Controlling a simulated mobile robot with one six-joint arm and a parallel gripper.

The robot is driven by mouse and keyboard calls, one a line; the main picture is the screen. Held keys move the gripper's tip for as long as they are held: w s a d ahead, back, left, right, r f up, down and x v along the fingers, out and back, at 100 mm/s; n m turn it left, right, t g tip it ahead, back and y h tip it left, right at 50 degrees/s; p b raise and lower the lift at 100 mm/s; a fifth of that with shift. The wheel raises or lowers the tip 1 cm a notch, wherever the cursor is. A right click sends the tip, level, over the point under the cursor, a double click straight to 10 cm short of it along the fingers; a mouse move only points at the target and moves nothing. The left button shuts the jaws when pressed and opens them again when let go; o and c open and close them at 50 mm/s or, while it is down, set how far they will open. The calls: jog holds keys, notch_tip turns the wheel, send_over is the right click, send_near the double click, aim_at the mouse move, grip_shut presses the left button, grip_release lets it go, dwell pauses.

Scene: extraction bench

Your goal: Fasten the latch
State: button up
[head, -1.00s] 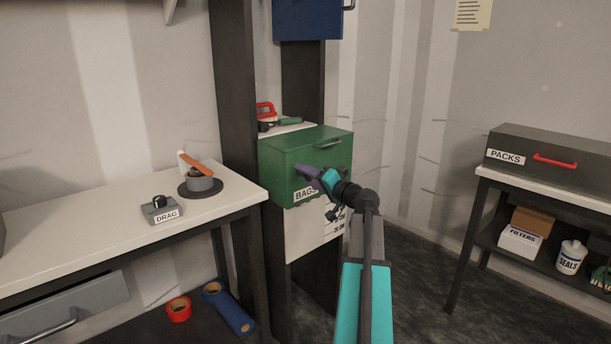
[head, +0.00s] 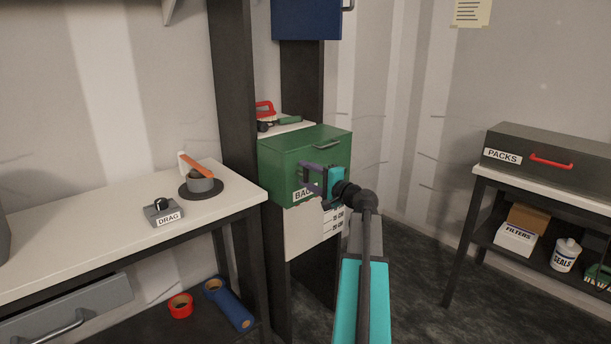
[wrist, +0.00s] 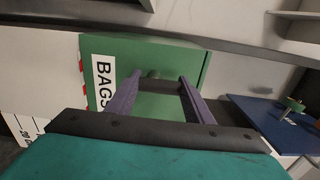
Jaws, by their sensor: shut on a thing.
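The green box (head: 290,146) labelled BAGS stands on the rack between the two benches, and its front fills the middle of the wrist view (wrist: 190,64). My gripper (head: 306,177) is at the box front, its purple fingers spread one above the other. In the wrist view the fingers (wrist: 158,92) stand either side of a small dark latch part (wrist: 153,75) on the front, and a dark bar spans between them. The gripper is shut on this latch part. The fingers cover part of the latch and of the label in the head view.
A white bench (head: 100,225) on the left holds a DRAG block (head: 163,212) and a grey pot (head: 201,184). A dark PACKS case (head: 550,148) sits on the right bench. A blue cabinet (head: 306,18) hangs above the box. Open floor lies between the rack and right bench.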

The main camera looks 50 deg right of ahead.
jog(key=shift+r, duration=0.1)
jog(key=o, duration=1)
jog(key=shift+w, duration=0.1)
jog(key=shift+o, duration=0.2)
jog(key=s+a, duration=0.1)
jog(key=s, duration=1.3)
jog(key=shift+w, duration=0.1)
